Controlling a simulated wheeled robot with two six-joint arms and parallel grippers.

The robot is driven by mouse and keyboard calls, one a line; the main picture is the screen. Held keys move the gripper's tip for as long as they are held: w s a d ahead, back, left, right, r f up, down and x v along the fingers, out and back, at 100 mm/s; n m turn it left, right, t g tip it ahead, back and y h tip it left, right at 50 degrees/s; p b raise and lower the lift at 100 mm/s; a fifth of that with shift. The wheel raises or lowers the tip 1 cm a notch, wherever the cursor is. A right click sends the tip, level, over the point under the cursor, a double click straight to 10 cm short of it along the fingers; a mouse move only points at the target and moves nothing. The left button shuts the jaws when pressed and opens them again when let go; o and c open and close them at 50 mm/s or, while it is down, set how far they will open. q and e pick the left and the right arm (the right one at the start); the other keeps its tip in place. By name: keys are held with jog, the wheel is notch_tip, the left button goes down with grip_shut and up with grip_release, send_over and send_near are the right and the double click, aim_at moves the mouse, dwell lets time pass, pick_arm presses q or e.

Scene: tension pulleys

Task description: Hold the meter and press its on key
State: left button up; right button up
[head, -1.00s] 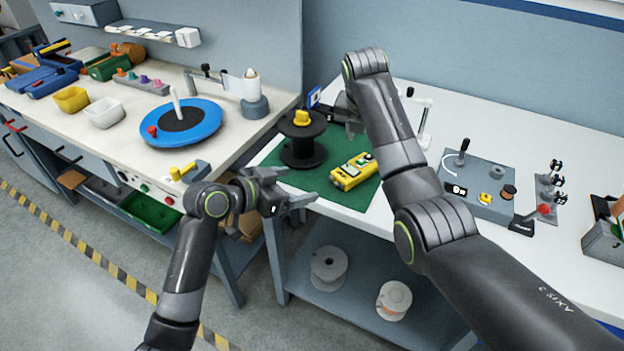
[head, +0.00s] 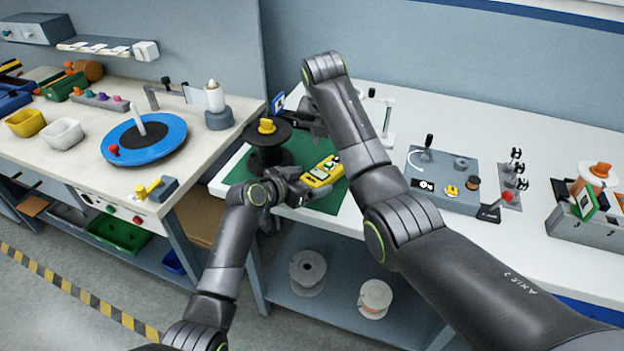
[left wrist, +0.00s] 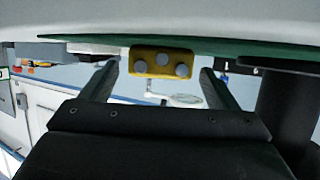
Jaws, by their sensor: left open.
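The yellow meter (head: 323,172) lies on the green mat (head: 330,200) near the front of the white bench. My left gripper (head: 300,190) is at the meter's near end, open. In the left wrist view the yellow end of the meter (left wrist: 162,62), with its round grey spots, shows between the two spread fingers (left wrist: 158,84), with gaps on both sides. My right gripper (head: 302,116) is above the back of the mat, beside the black spool (head: 268,155). My right arm partly hides it, and its jaw opening is unclear.
The black spool with a yellow knob stands left of the meter, close to both grippers. A grey control panel (head: 443,180) sits to the right on the bench. A blue turntable (head: 145,138) is on the left bench. White spools lie on the shelf below.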

pick_arm(q)
jog(key=shift+w+d+f, duration=0.3)
jog(key=shift+w+d, duration=0.15)
jog(key=shift+w, duration=0.05)
jog(key=c, duration=1.3)
pick_arm(e)
grip_shut()
dwell(0.7)
